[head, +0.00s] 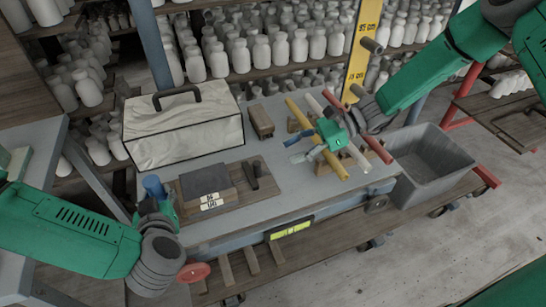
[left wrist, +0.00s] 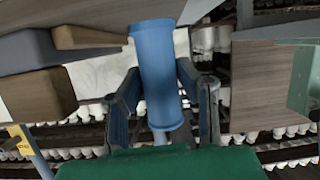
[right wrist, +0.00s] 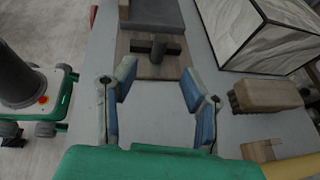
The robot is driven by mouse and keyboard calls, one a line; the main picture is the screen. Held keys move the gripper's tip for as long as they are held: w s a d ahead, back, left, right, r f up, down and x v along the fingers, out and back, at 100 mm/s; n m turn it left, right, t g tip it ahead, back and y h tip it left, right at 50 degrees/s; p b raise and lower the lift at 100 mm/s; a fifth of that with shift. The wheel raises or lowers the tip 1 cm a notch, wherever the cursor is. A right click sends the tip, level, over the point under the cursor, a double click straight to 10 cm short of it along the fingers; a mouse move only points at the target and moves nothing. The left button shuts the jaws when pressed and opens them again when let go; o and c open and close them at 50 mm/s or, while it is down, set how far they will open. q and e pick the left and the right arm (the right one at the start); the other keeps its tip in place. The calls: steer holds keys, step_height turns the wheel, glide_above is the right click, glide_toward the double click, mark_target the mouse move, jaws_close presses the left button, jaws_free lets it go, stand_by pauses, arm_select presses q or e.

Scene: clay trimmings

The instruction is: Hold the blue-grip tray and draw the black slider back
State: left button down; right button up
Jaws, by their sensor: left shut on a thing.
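The tray (head: 237,197) is a flat brown wooden board near the table's front left, with a blue upright grip (head: 153,187) at its left end. My left gripper (head: 160,200) is shut on the blue grip, which stands between its fingers in the left wrist view (left wrist: 158,60). A dark grey block with white labels (head: 206,184) lies on the tray. The black slider (head: 253,178) stands on the tray to the right of the block. My right gripper (head: 305,147) is open and empty, to the right of the slider; in the right wrist view the slider (right wrist: 158,47) lies beyond its fingertips.
A marbled box with a dark handle (head: 185,130) stands behind the tray. A brown wooden block (head: 261,121) is to its right. Yellow and red rods (head: 376,148) lie by my right gripper. A grey bin (head: 440,170) is at the right. Bare table separates tray and rods.

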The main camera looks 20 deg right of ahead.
arm_select(q)
steer(key=shift+s+d+f, duration=0.1)
arm_select(e)
steer(key=shift+v, duration=1.45)
arm_select(q)
steer(key=c, duration=1.1)
jaws_free()
arm_select(e)
steer(key=shift+f, duration=0.1)
